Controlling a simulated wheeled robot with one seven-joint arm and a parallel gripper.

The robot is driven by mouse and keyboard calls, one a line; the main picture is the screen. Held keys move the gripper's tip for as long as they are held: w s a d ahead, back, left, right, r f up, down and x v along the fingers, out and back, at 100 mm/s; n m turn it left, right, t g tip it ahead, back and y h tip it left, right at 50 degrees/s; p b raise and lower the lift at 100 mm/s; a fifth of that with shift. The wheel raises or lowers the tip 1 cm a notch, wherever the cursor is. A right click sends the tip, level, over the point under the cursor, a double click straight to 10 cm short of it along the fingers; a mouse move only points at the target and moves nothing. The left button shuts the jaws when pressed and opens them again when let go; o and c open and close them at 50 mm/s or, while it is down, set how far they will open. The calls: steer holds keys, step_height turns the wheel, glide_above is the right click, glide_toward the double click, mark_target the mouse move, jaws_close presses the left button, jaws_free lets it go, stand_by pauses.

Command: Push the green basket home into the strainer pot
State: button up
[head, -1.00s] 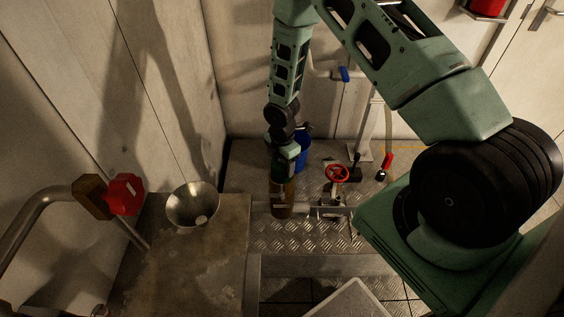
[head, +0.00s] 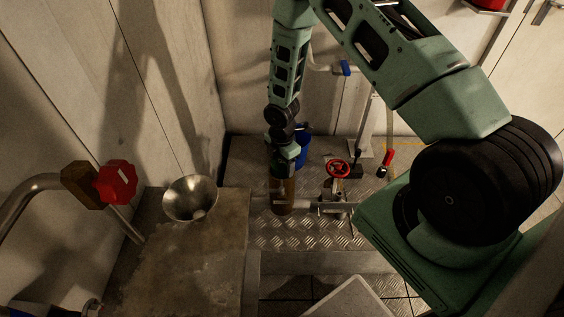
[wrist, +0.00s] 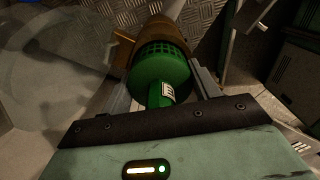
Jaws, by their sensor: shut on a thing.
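The green basket (wrist: 160,65) shows in the wrist view with its round end toward me and a short handle with a white label. A band of its perforated side shows outside the mouth of the brown strainer pot (wrist: 158,28); the rest is hidden in or behind it. My gripper (wrist: 160,90) is shut on the basket's handle, one grey finger on each side. In the head view my gripper (head: 285,160) is directly above the upright brown pot (head: 283,195), and the basket cannot be made out there.
A red handwheel valve (head: 338,169) and pipework stand right of the pot. A blue object (head: 303,150) is close behind my gripper. A metal funnel (head: 190,198) sits on the bench (head: 190,265) at left, near a red knob (head: 117,182). Treadplate lies in front.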

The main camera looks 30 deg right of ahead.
steer(key=shift+f, duration=0.35)
steer(key=o, duration=0.9)
steer(key=shift+r, duration=0.1)
steer(key=shift+w, duration=0.1)
steer(key=r+p, duration=0.1)
steer(key=r, duration=1.6)
steer(key=shift+s+r, duration=0.2)
